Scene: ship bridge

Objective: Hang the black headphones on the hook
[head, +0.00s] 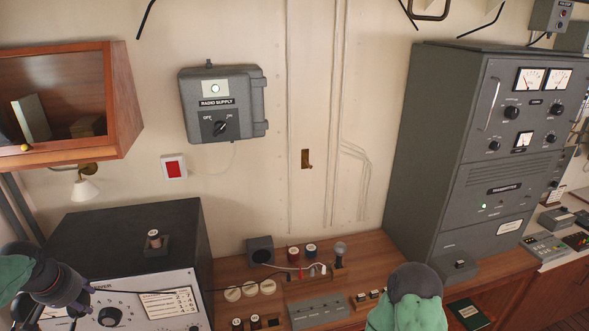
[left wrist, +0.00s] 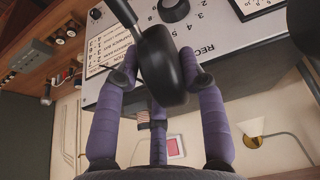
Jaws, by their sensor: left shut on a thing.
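The black headphones (left wrist: 160,62) are between the purple fingers of my left gripper (left wrist: 161,80) in the left wrist view. The fingers are shut on an ear cup; part of the band runs out of the top of that view. In the head view my left gripper (head: 66,284) is at the lower left, in front of the receiver's face, and the headphones are hard to separate from it. The hook (head: 307,159) is a small brass piece on the wall, bare, well up and to the right of the gripper. My right gripper is out of view; only part of my right arm shows.
The grey radio supply box (head: 222,104) and a red-and-white wall button (head: 174,167) are left of the hook. The receiver (head: 130,245) stands below, and a tall transmitter cabinet (head: 425,135) stands right. Small items crowd the wooden desk (head: 372,250). Wall around the hook is clear.

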